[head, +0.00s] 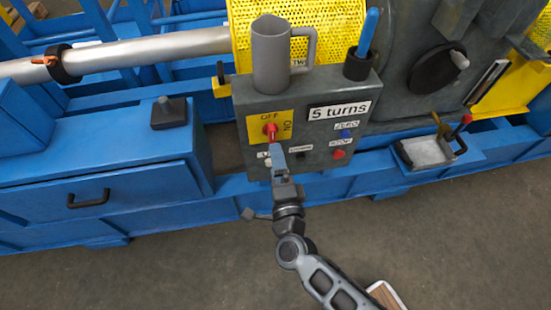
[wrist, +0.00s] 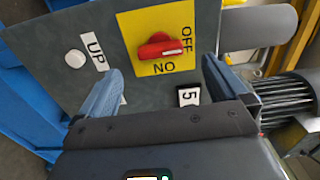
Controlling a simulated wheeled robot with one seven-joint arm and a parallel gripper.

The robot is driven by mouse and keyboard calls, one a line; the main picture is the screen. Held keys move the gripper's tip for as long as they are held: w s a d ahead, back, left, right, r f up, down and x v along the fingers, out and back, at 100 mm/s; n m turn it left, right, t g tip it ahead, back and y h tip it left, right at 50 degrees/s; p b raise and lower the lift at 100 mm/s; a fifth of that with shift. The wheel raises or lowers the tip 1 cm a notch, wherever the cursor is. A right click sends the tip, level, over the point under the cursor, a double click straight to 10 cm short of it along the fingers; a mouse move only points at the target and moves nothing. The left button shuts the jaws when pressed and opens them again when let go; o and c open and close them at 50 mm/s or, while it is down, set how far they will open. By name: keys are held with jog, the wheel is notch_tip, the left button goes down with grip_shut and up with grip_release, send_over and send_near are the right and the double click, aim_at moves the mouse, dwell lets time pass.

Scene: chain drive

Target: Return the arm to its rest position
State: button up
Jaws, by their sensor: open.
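My gripper (head: 277,156) is in front of the grey control box (head: 229,108) in the head view, at the end of my outstretched arm. In the wrist view its two blue-grey fingers (wrist: 158,85) stand apart with nothing between them. A red rotary switch (wrist: 159,50) on a yellow OFF/ON plate (wrist: 140,25) lies just beyond the fingertips. In the head view the red switch (head: 270,128) sits right above the gripper. I cannot tell whether a finger touches the box. The gripper hides part of the lower row of buttons.
The box carries a "5 turns" label (head: 338,111), a blue button (head: 346,133) and a red button (head: 338,154). A grey mug (head: 271,60) and a holder with a blue-handled tool (head: 367,35) stand on top. Blue machine beams run behind. The floor (head: 190,265) in front is mostly clear.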

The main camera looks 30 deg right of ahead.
dwell(0.4)
jog(key=s+d+r+n+y, duration=0.1)
jog(key=s+r+n+y, duration=0.1)
jog(key=s+r+n, duration=0.4)
jog(key=s+d+r+n+g+y, duration=0.1)
jog(key=s+r+n, duration=0.5)
jog(key=s, duration=1)
jog(key=s+d+r+n+g+y, duration=0.1)
jog(key=s+r+n+y, duration=0.1)
jog(key=s+r+n, duration=0.5)
jog(key=s+n, duration=0.2)
jog(key=s, duration=0.2)
jog(key=shift+y, duration=0.3)
jog(key=shift+r, duration=0.1)
